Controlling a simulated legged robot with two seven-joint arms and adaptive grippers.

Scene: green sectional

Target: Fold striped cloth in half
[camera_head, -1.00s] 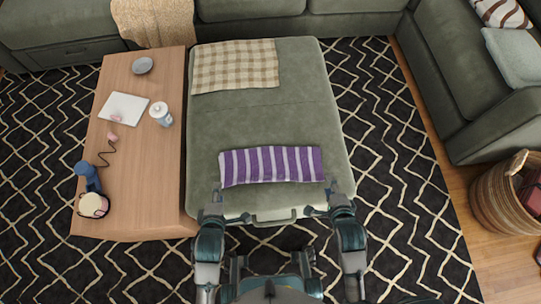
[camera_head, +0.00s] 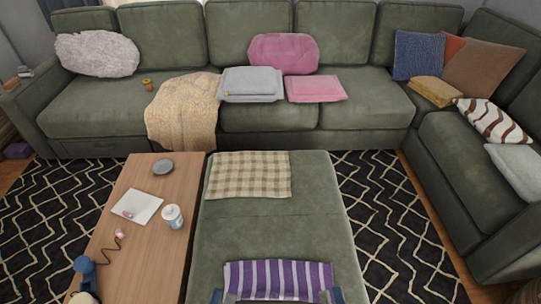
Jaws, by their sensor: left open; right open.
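The purple-and-white striped cloth (camera_head: 278,277) lies flat as a wide, short strip on the near end of the green ottoman (camera_head: 270,232). Its stripes run from near to far. Its near edge is at the bottom of the head view and partly hidden. My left gripper (camera_head: 217,296) shows only as a small part at the cloth's near left corner. My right gripper (camera_head: 336,294) shows only as a small part at the near right corner. Both are open and hold nothing that I can see.
A beige checked cloth (camera_head: 248,175) lies at the ottoman's far left, with bare ottoman between the cloths. A wooden table (camera_head: 150,240) on the left carries a jar (camera_head: 173,217), a grey dish (camera_head: 163,167) and a blue handset (camera_head: 85,264). A green sofa (camera_head: 270,120) stands behind.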

